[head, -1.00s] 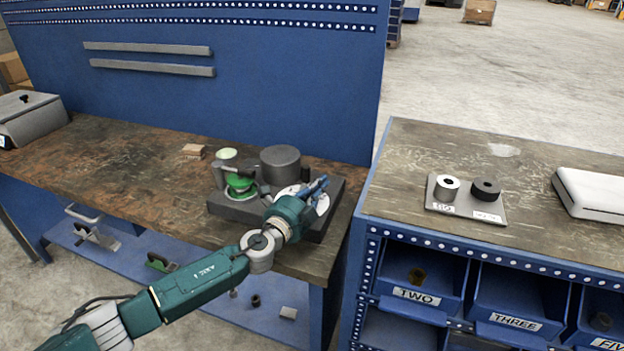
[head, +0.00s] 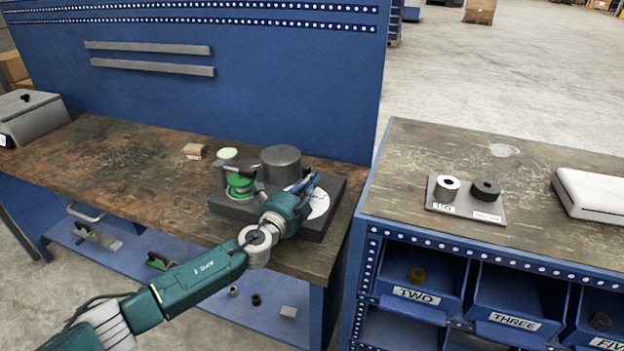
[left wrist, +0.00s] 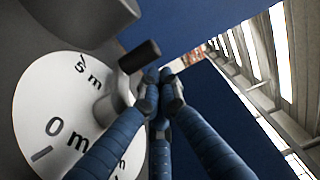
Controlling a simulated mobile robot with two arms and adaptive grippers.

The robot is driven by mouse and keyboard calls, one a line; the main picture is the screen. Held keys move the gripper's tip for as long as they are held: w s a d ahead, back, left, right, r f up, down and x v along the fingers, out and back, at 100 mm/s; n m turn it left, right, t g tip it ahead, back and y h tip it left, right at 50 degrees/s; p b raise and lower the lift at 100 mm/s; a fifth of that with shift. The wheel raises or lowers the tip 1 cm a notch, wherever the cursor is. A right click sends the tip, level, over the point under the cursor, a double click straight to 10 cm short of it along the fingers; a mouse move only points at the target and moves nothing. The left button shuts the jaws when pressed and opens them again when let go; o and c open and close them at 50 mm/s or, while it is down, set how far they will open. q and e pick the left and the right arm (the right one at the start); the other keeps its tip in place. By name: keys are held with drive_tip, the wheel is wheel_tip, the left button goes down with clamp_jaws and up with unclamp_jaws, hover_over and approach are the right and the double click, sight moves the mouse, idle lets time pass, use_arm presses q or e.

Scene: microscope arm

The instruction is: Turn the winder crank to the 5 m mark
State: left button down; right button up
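The winder sits on a dark base (head: 235,210) near the right end of the wooden bench, with a grey drum (head: 281,162) and a green spool (head: 240,186). Its white dial (head: 320,207) is partly covered by my left gripper (head: 309,184). In the left wrist view the dial (left wrist: 40,105) shows "0 m" and "5 m" marks and part of another label. The crank has a grey hub and arm (left wrist: 108,104) and a dark knob (left wrist: 140,57). My left fingertips (left wrist: 165,76) are together, close beside the knob; contact is unclear. My right gripper is out of view.
A second bench (head: 540,160) on the right holds a plate (head: 468,208) with two cylinders and a white case (head: 595,192). Labelled blue bins (head: 415,285) hang below. A grey box (head: 30,118) stands at far left.

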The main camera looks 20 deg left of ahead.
use_arm(q)
drive_tip(key=shift+w+a+n+y+p, duration=0.1)
drive_tip(key=shift+n+y+p, duration=0.5)
drive_tip(key=shift+y, duration=0.5)
drive_tip(key=shift+n+y, duration=0.3)
drive_tip(key=shift+y, duration=0.1)
drive_tip(key=shift+a+f+n+y, duration=0.1)
drive_tip(key=shift+n+y, duration=0.4)
drive_tip(key=shift+y, duration=0.2)
drive_tip(key=n+y+b, duration=0.1)
drive_tip(key=y, duration=0.1)
drive_tip(key=n+y+b, duration=0.1)
drive_tip(key=y, duration=0.1)
drive_tip(key=shift+w+a+f+n+g, duration=0.1)
drive_tip(key=shift+w+a+n+g, duration=0.1)
drive_tip(key=shift+a+n+g, duration=0.2)
drive_tip(key=shift+a+y+b, duration=0.25)
drive_tip(key=shift+y+b, duration=0.05)
drive_tip(key=shift+b, duration=0.1)
drive_tip(key=shift+a, duration=0.1)
